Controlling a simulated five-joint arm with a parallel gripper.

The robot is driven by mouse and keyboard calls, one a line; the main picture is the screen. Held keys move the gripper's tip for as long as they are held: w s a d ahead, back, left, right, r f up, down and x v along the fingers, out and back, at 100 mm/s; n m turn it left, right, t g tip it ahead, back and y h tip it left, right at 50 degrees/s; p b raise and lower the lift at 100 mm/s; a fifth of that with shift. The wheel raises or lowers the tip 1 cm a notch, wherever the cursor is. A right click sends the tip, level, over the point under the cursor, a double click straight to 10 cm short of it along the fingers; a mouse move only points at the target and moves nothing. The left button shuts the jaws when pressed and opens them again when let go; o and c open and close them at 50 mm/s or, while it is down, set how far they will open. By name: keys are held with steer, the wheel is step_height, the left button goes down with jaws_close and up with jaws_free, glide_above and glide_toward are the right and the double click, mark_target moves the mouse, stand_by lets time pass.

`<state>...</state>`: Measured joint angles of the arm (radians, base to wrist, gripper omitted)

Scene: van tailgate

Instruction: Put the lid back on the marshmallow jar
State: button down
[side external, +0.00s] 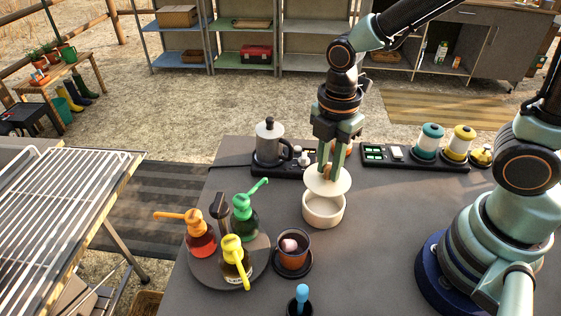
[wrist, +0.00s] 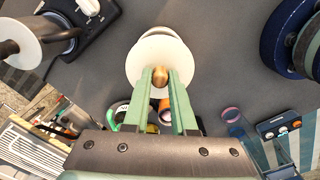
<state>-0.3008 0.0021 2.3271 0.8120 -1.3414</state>
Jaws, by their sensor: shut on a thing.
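My gripper (side external: 331,172) is shut on the wooden knob of the round cream lid (side external: 340,186). In the wrist view the fingertips (wrist: 160,78) close around the knob, and the lid (wrist: 145,65) spreads out beneath them. The white marshmallow jar (side external: 323,213) stands upright on the grey table, open at the front of its mouth. The lid is over the jar's back part and looks a little above the rim; the exact gap is hard to tell. In the wrist view only a sliver of the jar (wrist: 160,31) shows past the lid.
A dark cup (side external: 293,262) with a pink-white lump on top stands in front of the jar. A round tray (side external: 199,276) of pump bottles is at left. A metal pot (side external: 268,142) and a black strip with jars (side external: 415,160) are behind.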

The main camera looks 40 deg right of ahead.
mark_target(327, 184)
steer(key=shift+f, duration=2.7)
steer(key=shift+f, duration=0.15)
steer(key=c, duration=0.6)
jaws_free()
steer(key=shift+c, duration=0.2)
steer(key=o, duration=0.5)
steer(key=shift+r, duration=3.5)
